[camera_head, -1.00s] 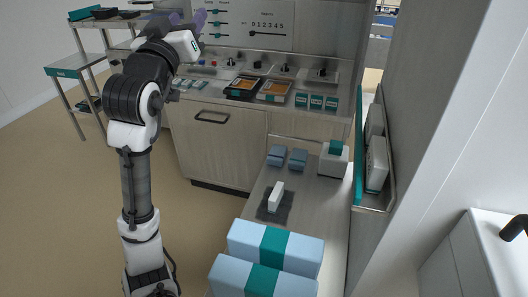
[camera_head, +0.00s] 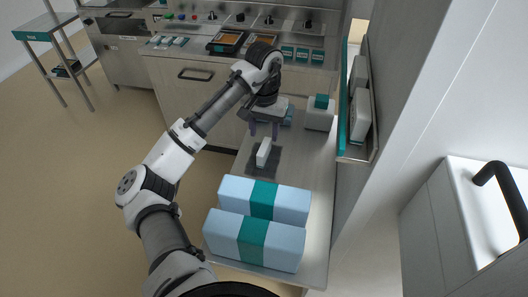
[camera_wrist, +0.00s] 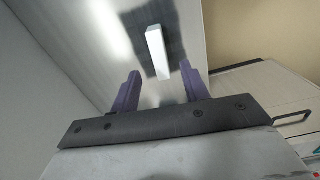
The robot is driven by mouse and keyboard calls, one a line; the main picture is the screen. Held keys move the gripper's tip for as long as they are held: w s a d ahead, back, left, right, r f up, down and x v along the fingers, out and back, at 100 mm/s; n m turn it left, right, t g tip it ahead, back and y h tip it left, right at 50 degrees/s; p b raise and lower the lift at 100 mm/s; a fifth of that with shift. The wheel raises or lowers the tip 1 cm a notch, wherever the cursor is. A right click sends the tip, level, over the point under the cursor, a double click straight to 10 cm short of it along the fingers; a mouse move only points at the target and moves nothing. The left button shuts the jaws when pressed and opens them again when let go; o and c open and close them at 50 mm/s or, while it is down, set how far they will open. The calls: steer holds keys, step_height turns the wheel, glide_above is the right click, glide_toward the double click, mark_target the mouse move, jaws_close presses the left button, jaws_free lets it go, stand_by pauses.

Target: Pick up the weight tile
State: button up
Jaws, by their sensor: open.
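The weight tile, seemingly the white oblong block (camera_head: 263,152), stands on a dark square mat (camera_head: 254,168) on the side counter. In the wrist view the tile (camera_wrist: 157,50) lies ahead of the fingertips, roughly between their lines, on the dark mat (camera_wrist: 174,38). My gripper (camera_head: 264,136) is open and empty, just behind and above the tile in the head view. Its two purple fingers (camera_wrist: 160,72) are apart and do not appear to touch the tile.
Blue-grey blocks (camera_head: 288,118) are partly hidden behind my gripper. A white box with a teal top (camera_head: 320,116) stands to their right. Two large pale-blue packs with teal bands (camera_head: 285,203) fill the counter's near part. A wall shelf (camera_head: 355,150) edges the right side.

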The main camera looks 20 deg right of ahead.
mark_target(265, 145)
steer(key=shift+w+d+f, duration=0.1)
steer(key=shift+f, duration=3.85)
jaws_close()
